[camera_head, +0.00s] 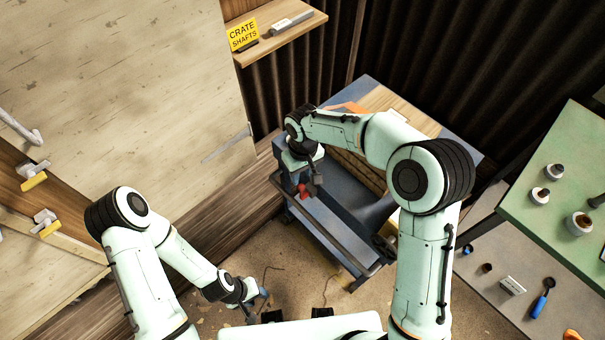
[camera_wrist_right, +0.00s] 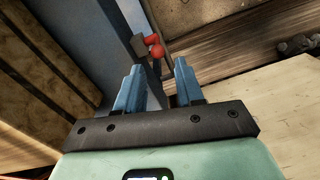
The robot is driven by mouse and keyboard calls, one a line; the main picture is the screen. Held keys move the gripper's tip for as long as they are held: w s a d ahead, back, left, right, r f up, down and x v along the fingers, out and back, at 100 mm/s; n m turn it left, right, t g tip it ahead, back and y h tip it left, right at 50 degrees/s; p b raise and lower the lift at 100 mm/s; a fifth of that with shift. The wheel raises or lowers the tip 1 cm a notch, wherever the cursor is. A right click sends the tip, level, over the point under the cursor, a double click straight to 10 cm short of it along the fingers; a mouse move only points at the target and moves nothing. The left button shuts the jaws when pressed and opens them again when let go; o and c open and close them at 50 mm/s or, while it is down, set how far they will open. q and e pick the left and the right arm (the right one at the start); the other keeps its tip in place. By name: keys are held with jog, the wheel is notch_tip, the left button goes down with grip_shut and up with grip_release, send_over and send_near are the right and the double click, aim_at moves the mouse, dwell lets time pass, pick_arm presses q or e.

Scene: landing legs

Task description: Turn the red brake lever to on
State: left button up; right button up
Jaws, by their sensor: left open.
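The red brake lever (camera_head: 304,191) is on the near left corner of a blue-grey cart (camera_head: 334,228). In the right wrist view the red lever (camera_wrist_right: 154,46) shows a rounded red end beside a dark bracket, just beyond the fingertips. My right gripper (camera_wrist_right: 157,70) is open, its two blue fingers apart with nothing between them. In the head view my right gripper (camera_head: 311,181) is right at the lever; whether it touches is hidden. My left gripper (camera_head: 263,299) is open, low over the floor, away from the cart.
A shelf with a yellow "CRATE SHAFTS" sign (camera_head: 243,35) is at the back. A green table (camera_head: 566,185) with small jars stands on the right. A large wooden panel (camera_head: 120,80) fills the left.

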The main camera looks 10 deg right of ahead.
aim_at(301, 186)
jog(key=f, duration=0.7)
jog(key=w+f, duration=0.1)
jog(key=f, duration=0.3)
jog(key=shift+f, duration=0.15)
jog(key=shift+s, duration=0.1)
grip_shut()
